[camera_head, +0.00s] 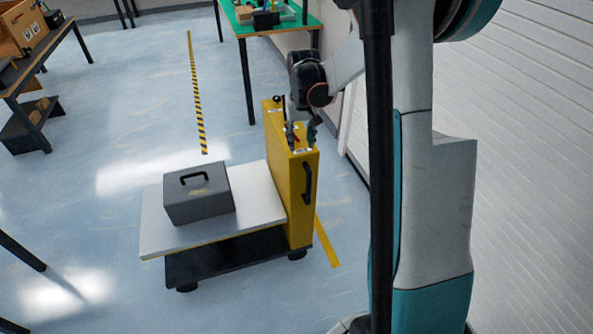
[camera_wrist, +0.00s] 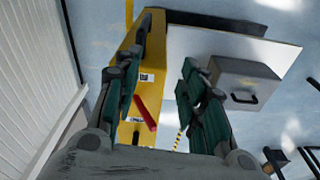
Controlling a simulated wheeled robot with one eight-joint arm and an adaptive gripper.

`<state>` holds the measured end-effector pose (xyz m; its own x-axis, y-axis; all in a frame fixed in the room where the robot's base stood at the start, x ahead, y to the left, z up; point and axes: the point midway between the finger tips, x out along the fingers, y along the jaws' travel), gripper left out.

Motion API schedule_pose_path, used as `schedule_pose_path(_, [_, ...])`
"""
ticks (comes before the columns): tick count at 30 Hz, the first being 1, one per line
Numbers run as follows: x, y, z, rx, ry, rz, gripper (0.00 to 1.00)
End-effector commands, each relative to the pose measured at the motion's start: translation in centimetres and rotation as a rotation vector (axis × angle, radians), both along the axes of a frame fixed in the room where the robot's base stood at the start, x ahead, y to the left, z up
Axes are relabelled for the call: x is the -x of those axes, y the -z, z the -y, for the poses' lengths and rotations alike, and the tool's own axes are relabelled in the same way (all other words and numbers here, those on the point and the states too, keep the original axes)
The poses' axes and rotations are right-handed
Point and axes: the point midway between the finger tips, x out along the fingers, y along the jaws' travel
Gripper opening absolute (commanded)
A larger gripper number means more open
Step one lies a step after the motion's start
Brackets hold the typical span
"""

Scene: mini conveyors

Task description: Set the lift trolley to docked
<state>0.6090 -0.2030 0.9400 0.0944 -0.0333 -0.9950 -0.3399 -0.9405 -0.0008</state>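The lift trolley has a yellow upright column (camera_head: 292,185), a white platform (camera_head: 255,195) and a dark base (camera_head: 225,258) on casters. A black handle is on the column's side. In the wrist view, the column (camera_wrist: 128,50) is at the left and the platform (camera_wrist: 200,45) at the upper right. A red lever (camera_wrist: 147,113) with small white labels near it shows on the column top. My gripper (camera_head: 301,128) is over the column top. In the wrist view, its fingers (camera_wrist: 157,92) are spread, with the red lever seen between them. I cannot tell whether they touch it.
A grey case (camera_head: 200,200) with a handle sits on the platform; it also shows in the wrist view (camera_wrist: 238,80). Yellow-black floor tape (camera_head: 196,95) runs behind, and a yellow strip (camera_head: 326,242) lies right of the trolley. Tables stand at the back and left; a white wall is right.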

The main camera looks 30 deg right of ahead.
Motion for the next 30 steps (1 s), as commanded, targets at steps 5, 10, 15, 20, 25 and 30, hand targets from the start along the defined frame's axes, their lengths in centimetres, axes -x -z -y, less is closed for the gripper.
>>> schedule_pose_path(5, [-0.6,5.2,3.4,-0.023,0.054,-0.060,0.38])
schedule_pose_path(10, [-0.6,7.5,4.8,-0.035,0.077,-0.089,0.38])
schedule_pose_path(15, [-0.6,8.7,5.0,-0.038,0.081,-0.095,0.38])
schedule_pose_path(20, [-0.5,11.2,5.0,-0.037,0.081,-0.094,0.38])
schedule_pose_path(25, [-0.6,14.6,5.0,-0.037,0.080,-0.094,0.38])
schedule_pose_path(30, [-0.6,17.9,5.0,-0.037,0.080,-0.094,0.38])
